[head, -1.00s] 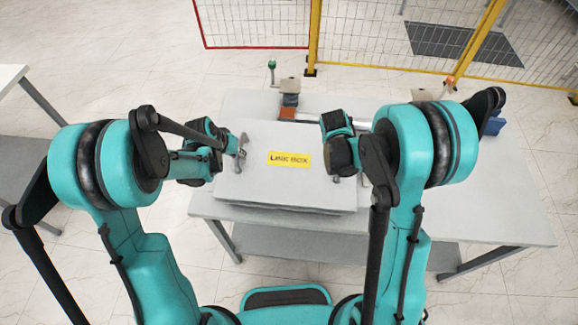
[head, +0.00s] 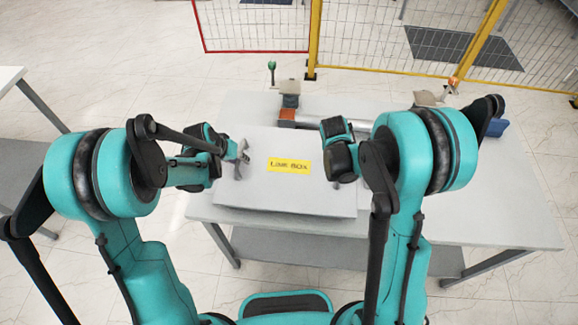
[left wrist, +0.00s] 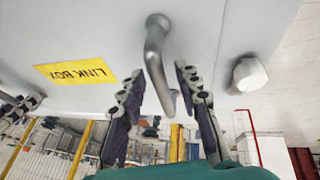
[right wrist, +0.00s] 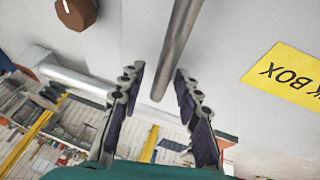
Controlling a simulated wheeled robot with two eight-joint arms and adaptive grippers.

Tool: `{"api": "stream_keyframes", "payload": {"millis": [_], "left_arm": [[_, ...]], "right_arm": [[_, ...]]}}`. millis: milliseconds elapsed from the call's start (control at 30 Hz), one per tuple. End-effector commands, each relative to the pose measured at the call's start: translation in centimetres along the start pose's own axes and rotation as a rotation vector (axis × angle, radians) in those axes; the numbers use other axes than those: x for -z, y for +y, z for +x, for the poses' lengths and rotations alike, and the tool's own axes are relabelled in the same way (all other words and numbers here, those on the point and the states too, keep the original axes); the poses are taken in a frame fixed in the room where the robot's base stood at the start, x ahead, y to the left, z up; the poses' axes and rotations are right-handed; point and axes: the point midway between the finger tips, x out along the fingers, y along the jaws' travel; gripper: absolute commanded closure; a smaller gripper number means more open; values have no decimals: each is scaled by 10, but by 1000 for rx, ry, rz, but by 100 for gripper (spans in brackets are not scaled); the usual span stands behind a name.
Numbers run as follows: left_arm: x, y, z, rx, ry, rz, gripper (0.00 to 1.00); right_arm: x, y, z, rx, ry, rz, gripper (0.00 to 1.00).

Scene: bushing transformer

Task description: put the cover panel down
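The cover panel (head: 290,195) is a flat light grey plate with a yellow "LINK BOX" label. In the head view it lies over the table's front part. My left gripper (head: 243,158) is at the panel's left side. In the left wrist view its fingers (left wrist: 158,85) stand apart on both sides of a bent metal handle (left wrist: 154,50), with gaps. My right gripper (head: 345,165) is at the right side, its fingertips partly hidden in the head view. In the right wrist view its fingers (right wrist: 158,78) stand apart around a metal handle bar (right wrist: 177,45).
The grey table (head: 455,215) has free surface to the right of the panel. Behind the panel are a metal cylinder (head: 335,116) and an orange-brown block (head: 287,115). A wire fence with yellow posts (head: 314,35) stands behind the table.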

Motion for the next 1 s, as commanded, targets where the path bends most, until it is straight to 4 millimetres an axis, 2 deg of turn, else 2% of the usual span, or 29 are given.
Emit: {"api": "stream_keyframes", "payload": {"millis": [400, 533, 767, 867, 1000], "left_arm": [[-1, 0, -78, 1, -1, -1, 67], [-1, 0, -99, 1, 0, -1, 67], [-1, 0, -114, 0, 0, 0, 67], [-1, 0, -115, 0, 0, 0, 67], [-1, 0, -115, 0, 0, 0, 67]], "right_arm": [[0, 0, 0, 0, 0, 0, 67], [0, 0, 0, 0, 0, 0, 67], [0, 0, -3, 0, 0, 0, 67], [0, 0, -14, 0, 0, 0, 67], [0, 0, -39, 1, 0, -2, 67]]}}
